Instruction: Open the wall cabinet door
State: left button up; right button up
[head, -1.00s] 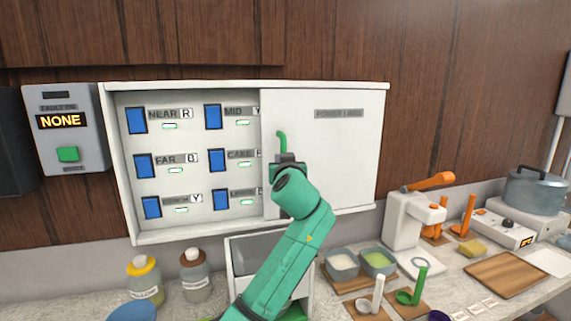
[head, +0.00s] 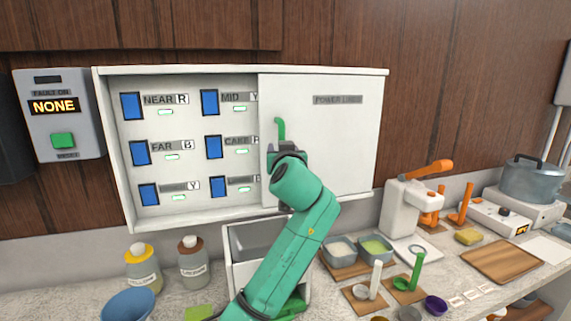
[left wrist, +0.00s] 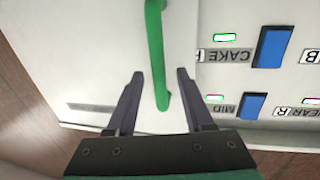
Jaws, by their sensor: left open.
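The white wall cabinet (head: 113,160) hangs on the wood wall. Its left part is uncovered and shows blue switches with labels. Its white door panel (head: 335,140) covers the right part; it also shows in the left wrist view (left wrist: 95,60). The green upright handle (head: 280,128) is near the door's left edge. In the left wrist view the handle (left wrist: 155,50) runs between my gripper's fingers. My left gripper (head: 284,150) is open at the handle's lower part, one finger on each side, with gaps visible in the left wrist view (left wrist: 160,75).
A fault panel (head: 62,115) reading NONE is left of the cabinet. Two capped jars (head: 193,265), a blue bowl (head: 128,306) and a white bin (head: 240,268) are below. Bowls, a white press (head: 400,222) and a pot (head: 530,184) stand on the counter to the right.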

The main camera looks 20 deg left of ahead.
pick_arm(q)
jog(key=b+v, duration=0.3)
jog(key=v, duration=0.9)
jog(key=shift+b, duration=0.35)
jog(key=shift+w, duration=0.1)
